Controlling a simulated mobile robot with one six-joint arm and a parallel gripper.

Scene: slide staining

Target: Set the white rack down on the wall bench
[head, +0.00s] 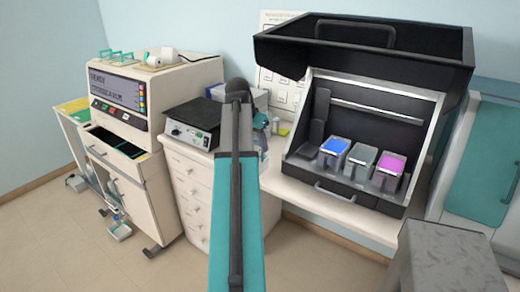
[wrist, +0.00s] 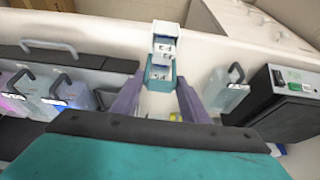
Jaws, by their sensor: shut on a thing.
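In the wrist view my gripper (wrist: 161,80) is shut on a small white rack (wrist: 164,45), which sits between and just beyond the fingertips, with teal at its near end. The pale wall bench (wrist: 212,48) lies below and around it. I cannot tell whether the rack touches the bench. In the head view the bench (head: 325,208) runs under the black staining station; my arm hides most of my gripper and the rack there.
The black station (head: 365,120) holds blue, grey and magenta jars. In the wrist view a clear jar with a grey handle (wrist: 224,92) stands close right of my gripper, beside a black device (wrist: 285,105). A hotplate (head: 190,125) tops the drawers at left.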

